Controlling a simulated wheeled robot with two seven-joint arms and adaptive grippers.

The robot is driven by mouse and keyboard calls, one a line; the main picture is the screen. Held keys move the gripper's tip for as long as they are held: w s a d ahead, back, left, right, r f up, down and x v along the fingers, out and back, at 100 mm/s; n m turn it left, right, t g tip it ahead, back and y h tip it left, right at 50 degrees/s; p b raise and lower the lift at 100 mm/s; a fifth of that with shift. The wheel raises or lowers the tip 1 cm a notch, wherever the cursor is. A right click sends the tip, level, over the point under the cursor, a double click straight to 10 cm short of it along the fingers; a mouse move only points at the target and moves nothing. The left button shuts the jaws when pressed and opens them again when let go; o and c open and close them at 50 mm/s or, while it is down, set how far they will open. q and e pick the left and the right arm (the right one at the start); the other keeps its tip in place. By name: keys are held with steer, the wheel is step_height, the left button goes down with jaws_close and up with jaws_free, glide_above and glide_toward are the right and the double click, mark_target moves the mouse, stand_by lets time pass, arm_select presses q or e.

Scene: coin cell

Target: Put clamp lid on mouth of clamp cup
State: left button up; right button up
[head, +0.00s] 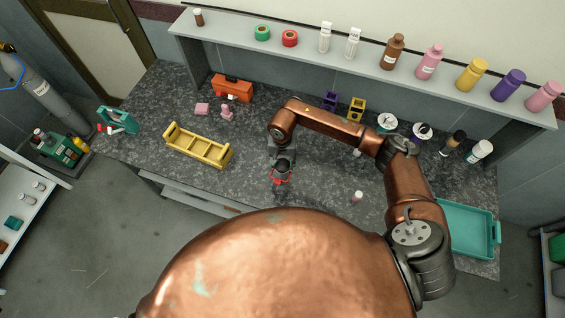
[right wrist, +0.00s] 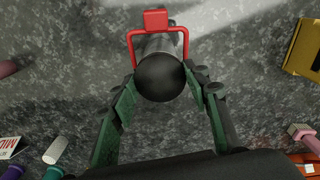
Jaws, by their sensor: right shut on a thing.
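The dark, round clamp lid (right wrist: 161,80) sits between the two fingers of my right gripper (right wrist: 163,88) in the right wrist view. The gripper is shut on it. Just beyond the lid is the grey cylindrical clamp cup (right wrist: 158,43) with a red clamp frame around it. The lid overlaps the cup's near end and hides its mouth; I cannot tell whether they touch. In the head view, my right gripper (head: 281,155) is above the middle of the counter, with the dark lid (head: 283,164) and red clamp frame (head: 280,178) below it. My left gripper is not in view.
A yellow rack (head: 198,147) stands left of the gripper, with small pink items (head: 226,113) behind it. A small white bottle (head: 357,196) stands to the right. A teal tray (head: 467,228) lies at the right end. Bare counter surrounds the cup.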

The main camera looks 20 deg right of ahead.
mark_target(282, 164)
steer(key=o, duration=1.2)
step_height(282, 164, up, 12)
steer(key=shift+f, duration=0.1)
